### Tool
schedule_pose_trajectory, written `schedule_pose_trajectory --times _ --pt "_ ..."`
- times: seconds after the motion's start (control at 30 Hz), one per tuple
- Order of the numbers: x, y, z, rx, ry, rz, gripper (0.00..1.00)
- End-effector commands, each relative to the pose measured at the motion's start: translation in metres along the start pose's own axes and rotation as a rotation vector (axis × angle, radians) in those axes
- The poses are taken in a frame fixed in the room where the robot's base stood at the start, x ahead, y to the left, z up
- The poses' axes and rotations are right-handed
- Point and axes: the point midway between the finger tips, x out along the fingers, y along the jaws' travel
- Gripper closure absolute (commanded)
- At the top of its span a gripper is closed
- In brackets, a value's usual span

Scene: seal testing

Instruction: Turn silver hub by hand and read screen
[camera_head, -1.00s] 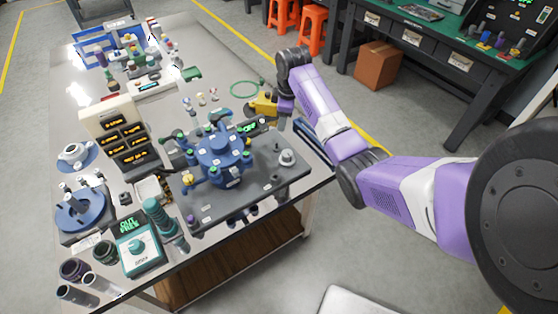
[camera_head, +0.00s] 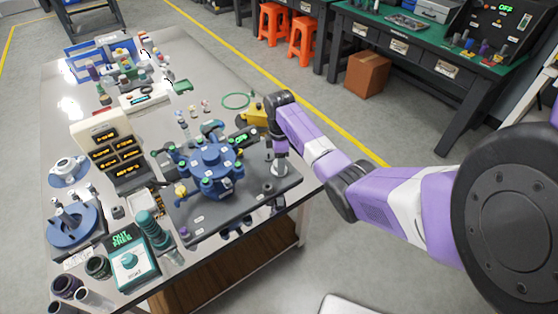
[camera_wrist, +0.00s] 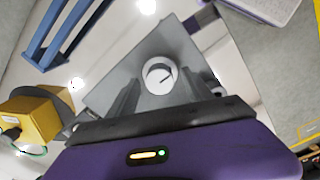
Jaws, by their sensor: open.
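The silver hub (camera_head: 279,169) stands on the right end of the dark grey plate (camera_head: 235,207), partly hidden under my gripper in the head view. In the wrist view the hub (camera_wrist: 159,76) is a round silver top with a dark line on it. My gripper (camera_wrist: 160,88) is open, with one finger on each side of the hub; contact cannot be told. In the head view my gripper (camera_head: 280,158) points down over the hub. A small screen with green letters (camera_head: 122,238) is on the teal box at the front left; it seems to read "OUT FREE".
A blue round valve body (camera_head: 212,165) with several ports stands left of the hub. A dark display with green text (camera_head: 243,137) is behind it. A yellow block (camera_head: 257,117) sits near the table's right edge. A beige panel (camera_head: 100,130) with orange readouts stands left.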

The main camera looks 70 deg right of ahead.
Motion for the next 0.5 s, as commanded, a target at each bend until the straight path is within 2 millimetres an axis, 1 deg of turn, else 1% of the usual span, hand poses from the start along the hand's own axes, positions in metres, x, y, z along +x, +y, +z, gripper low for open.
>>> schedule_pose_trajectory --times 0.23,0.27,0.3,0.47,0.5 --pt "0.0010 0.0003 -0.0002 0.000 0.001 0.001 0.41" --pt "0.0010 0.0003 -0.0002 0.000 0.001 0.001 0.45" --pt "0.0010 0.0003 -0.0002 0.000 0.001 0.001 0.53" --pt "0.0008 0.0003 -0.0002 0.000 0.001 0.001 0.84" --pt "0.0008 0.0003 -0.0002 0.000 0.001 0.001 0.92"
